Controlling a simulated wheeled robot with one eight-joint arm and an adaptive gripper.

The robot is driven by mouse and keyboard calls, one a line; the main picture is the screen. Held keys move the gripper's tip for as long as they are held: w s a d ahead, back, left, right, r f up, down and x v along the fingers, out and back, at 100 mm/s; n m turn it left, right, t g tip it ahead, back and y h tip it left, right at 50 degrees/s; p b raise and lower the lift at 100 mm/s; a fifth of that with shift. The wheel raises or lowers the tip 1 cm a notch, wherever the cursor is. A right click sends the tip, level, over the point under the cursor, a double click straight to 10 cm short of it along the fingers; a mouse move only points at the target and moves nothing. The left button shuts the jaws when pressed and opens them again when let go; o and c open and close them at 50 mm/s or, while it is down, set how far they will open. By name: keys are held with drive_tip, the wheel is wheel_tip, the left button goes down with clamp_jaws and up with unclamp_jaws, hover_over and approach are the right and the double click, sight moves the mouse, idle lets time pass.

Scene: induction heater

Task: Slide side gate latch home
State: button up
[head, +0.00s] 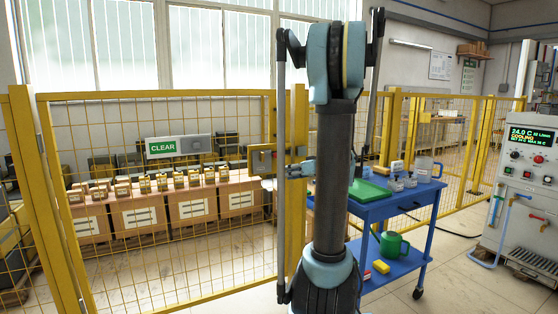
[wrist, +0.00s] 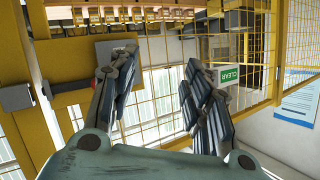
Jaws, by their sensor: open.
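The side gate (head: 150,97) is a yellow mesh frame, and it looks closed against its yellow post (head: 298,110). The latch (head: 262,160) sits at the gate's right edge, with a small red part beside it. In the wrist view the latch shows as a grey block (wrist: 108,50) on a yellow plate, with a red piece and a dark grey end (wrist: 16,97) to the left. My gripper (wrist: 160,90) is open and empty, its left finger overlapping the block in view. Contact cannot be told.
A green CLEAR sign (head: 162,147) hangs on the gate mesh. Beyond it stand boxes (head: 143,213) in rows. A blue cart (head: 410,197) with jugs and a green tray stands right of my arm. A control cabinet (head: 520,190) is at far right. Front floor is clear.

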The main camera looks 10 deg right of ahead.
sight(280, 154)
drive_tip(key=w+d+r+t+y, duration=0.15)
drive_tip(key=w+d+t, duration=0.25)
drive_tip(key=w+d, duration=0.45)
drive_tip(key=x, duration=1.5)
drive_tip(key=shift+w+n, duration=0.35)
drive_tip(key=shift+n, duration=0.05)
drive_tip(key=shift+d+h, duration=0.15)
drive_tip(key=shift+h, duration=0.1)
